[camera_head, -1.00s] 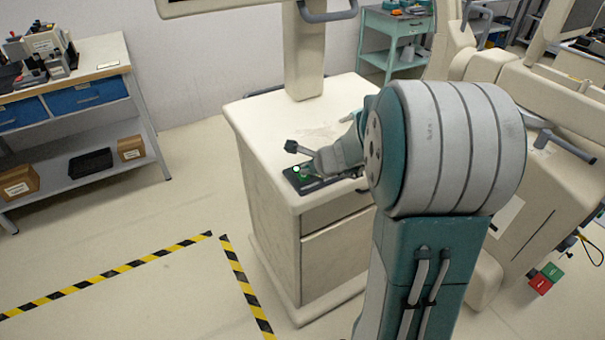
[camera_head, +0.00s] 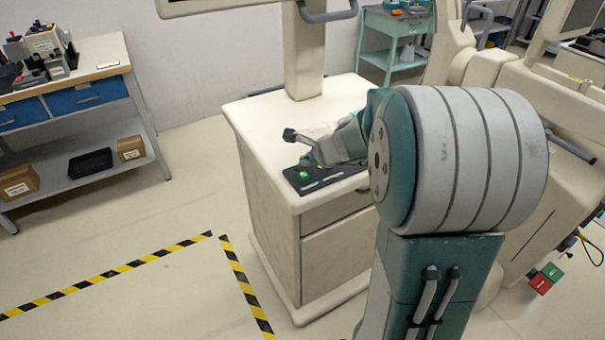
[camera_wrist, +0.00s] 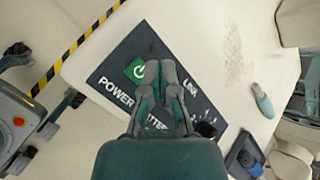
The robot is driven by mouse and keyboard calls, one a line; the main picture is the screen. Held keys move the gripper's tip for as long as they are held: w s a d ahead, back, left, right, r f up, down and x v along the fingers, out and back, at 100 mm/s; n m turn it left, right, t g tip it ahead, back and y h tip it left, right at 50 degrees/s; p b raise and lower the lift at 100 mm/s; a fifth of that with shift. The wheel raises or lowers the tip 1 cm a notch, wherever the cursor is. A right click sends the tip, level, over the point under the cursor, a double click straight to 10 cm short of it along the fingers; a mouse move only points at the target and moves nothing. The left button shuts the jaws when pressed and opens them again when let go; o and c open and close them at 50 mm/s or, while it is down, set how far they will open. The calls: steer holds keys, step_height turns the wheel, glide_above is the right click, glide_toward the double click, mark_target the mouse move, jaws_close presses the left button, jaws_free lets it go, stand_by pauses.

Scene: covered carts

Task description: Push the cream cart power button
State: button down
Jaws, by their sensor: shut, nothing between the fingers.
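The cream cart (camera_head: 262,118) stands ahead with a dark control panel (camera_head: 330,178) on the front edge of its top. The power button (camera_head: 304,176) is a green square at the panel's left end. In the wrist view the green button (camera_wrist: 136,70) has a white power symbol, with the word POWER beside it. My gripper (camera_wrist: 160,68) is shut and empty. Its fingertips appear over the button's right edge in that view and hide part of it. I cannot tell whether they touch it. In the head view my gripper (camera_head: 310,160) is just above the panel, partly hidden by my arm.
A post (camera_head: 304,60) rises from the cart top. Another cream machine (camera_head: 545,130) stands close at right. A workbench (camera_head: 100,72) is at left and a teal trolley (camera_head: 395,28) behind. Striped tape (camera_head: 120,268) marks open floor at front left.

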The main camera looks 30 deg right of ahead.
mark_target(305, 175)
steer(key=shift+r, duration=2.2)
steer(key=shift+a, duration=0.1)
steer(key=s+a+r+n+g, duration=0.3)
steer(key=s+a+r+n, duration=0.1)
steer(key=s+a+n, duration=0.85)
steer(key=s+a+n+h, duration=0.2)
steer(key=s+n, duration=0.9)
steer(key=s, duration=0.1)
steer(key=shift+s+n, duration=0.3)
steer(key=shift+n, duration=0.05)
